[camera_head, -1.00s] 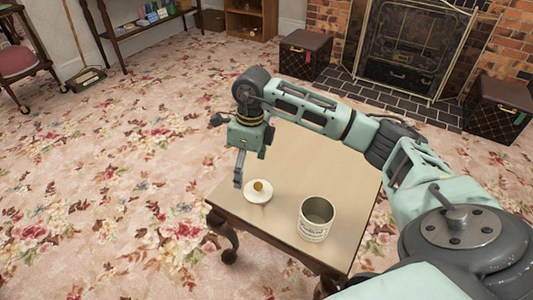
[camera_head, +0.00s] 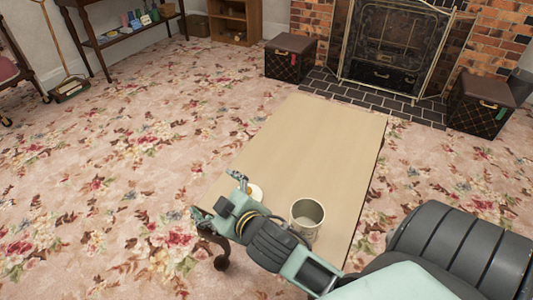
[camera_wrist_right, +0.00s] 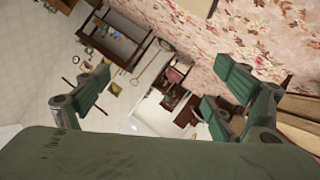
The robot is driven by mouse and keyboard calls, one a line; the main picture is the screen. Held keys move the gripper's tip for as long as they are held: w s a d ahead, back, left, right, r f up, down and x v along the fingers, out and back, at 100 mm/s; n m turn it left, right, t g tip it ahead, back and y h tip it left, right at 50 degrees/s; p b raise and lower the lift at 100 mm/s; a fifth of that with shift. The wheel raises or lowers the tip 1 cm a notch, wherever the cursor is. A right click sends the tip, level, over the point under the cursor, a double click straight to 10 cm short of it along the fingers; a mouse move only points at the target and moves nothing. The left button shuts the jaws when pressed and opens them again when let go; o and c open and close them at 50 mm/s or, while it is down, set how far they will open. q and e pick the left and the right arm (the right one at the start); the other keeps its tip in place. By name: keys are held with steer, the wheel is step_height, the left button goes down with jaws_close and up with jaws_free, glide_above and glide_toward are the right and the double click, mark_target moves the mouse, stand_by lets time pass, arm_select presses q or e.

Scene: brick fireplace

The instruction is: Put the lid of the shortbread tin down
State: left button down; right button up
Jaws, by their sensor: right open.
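The shortbread tin (camera_head: 307,217) is a pale, open-topped cylinder. It stands upright near the front of the low wooden table (camera_head: 318,142). The lid (camera_head: 256,191) is a small pale disc on the tabletop, left of the tin and partly hidden behind my right gripper. My right gripper (camera_head: 217,196) is open and empty over the table's front left corner, close to the lid; I cannot tell whether it touches it. Its spread fingers also show in the wrist view (camera_wrist_right: 160,95), with neither tin nor lid between them. My left gripper is out of sight.
The back of the tabletop is bare. Two dark trunks (camera_head: 289,56) (camera_head: 480,105) flank the fireplace and its screen (camera_head: 393,48). A side table with small items (camera_head: 125,30) stands at the far left. Open flowered carpet (camera_head: 130,170) lies left of the table.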

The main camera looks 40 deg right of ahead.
steer(key=s+f+m+g, duration=0.1)
steer(key=s+f+g, duration=0.3)
steer(key=s, duration=0.6)
steer(key=s+f+m+g+y, duration=0.1)
steer(key=s+f+m+g, duration=0.1)
steer(key=s+f+g, duration=0.3)
steer(key=s+f, duration=0.3)
steer(key=s, duration=0.1)
steer(key=shift+s+a+m, duration=0.3)
steer(key=shift+s+a, duration=0.1)
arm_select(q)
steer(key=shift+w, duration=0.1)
arm_select(e)
steer(key=shift+w+f, duration=0.1)
steer(key=shift+f, duration=0.05)
